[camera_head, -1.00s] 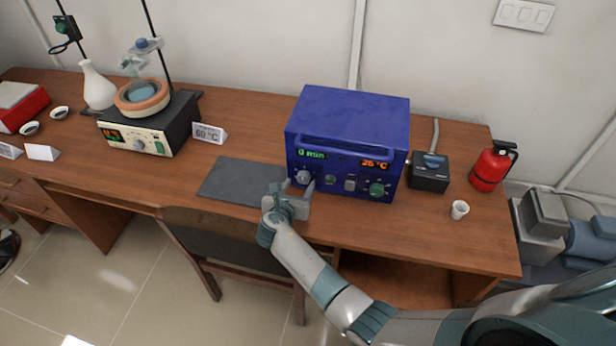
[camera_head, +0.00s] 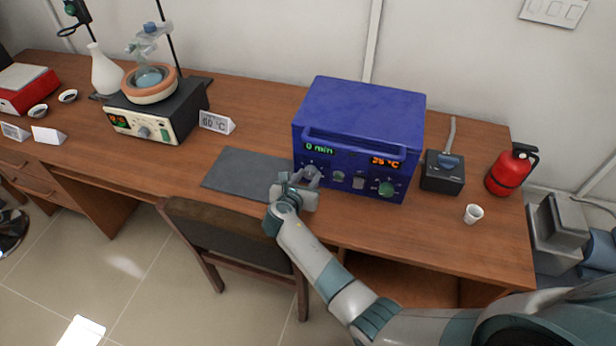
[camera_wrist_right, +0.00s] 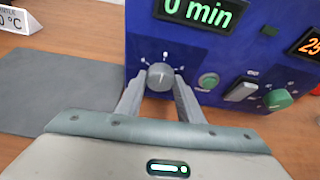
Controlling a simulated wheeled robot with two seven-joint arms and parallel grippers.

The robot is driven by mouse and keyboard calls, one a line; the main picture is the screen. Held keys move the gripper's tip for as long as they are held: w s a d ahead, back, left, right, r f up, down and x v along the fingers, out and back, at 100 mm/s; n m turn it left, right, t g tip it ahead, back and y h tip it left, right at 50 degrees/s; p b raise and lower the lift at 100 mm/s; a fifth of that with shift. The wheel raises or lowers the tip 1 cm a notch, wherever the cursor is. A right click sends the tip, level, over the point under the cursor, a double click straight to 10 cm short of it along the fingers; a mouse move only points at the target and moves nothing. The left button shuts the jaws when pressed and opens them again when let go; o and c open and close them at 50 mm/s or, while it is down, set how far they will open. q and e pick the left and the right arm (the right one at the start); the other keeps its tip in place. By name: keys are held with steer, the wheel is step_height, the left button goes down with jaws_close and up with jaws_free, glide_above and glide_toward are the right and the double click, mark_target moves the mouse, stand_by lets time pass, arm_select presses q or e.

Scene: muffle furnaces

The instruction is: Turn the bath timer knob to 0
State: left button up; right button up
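The bath is a blue box (camera_head: 360,115) on the table. Its green display (camera_head: 319,149) reads 0 min, and this also shows in the wrist view (camera_wrist_right: 200,12). The timer knob (camera_wrist_right: 160,76) is a round grey knob below that display, with its light mark pointing about straight up. My right gripper (camera_wrist_right: 158,80) is at the knob, one finger on each side. The fingers look slightly apart from it; firm contact cannot be made out. In the head view my right gripper (camera_head: 298,183) partly hides the knob. My left gripper is not in view.
Right of the knob are a green button (camera_wrist_right: 208,81), a grey switch (camera_wrist_right: 241,89) and a green knob (camera_wrist_right: 278,99). A dark mat (camera_head: 245,172) lies left of the bath. A small black device (camera_head: 442,175), white cup (camera_head: 473,214) and red extinguisher (camera_head: 510,172) stand right.

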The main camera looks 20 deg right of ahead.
steer(key=shift+r, duration=0.1)
steer(key=shift+w+a+r+n+h+p, duration=0.15)
steer(key=shift+n+h+p, duration=0.25)
steer(key=shift+n+p, duration=0.55)
steer(key=shift+n+g+h+p, duration=0.25)
steer(key=shift+g+h+p, duration=0.05)
steer(key=shift+p, duration=0.5)
steer(key=shift+n+h, duration=0.3)
steer(key=shift+n, duration=0.1)
steer(key=shift+f+n+h+p, duration=0.25)
steer(key=shift+n+h+p, duration=0.2)
steer(key=shift+n, duration=0.35)
steer(key=shift+g, duration=0.3)
steer(key=o, duration=1.1)
steer(key=shift+f, duration=0.1)
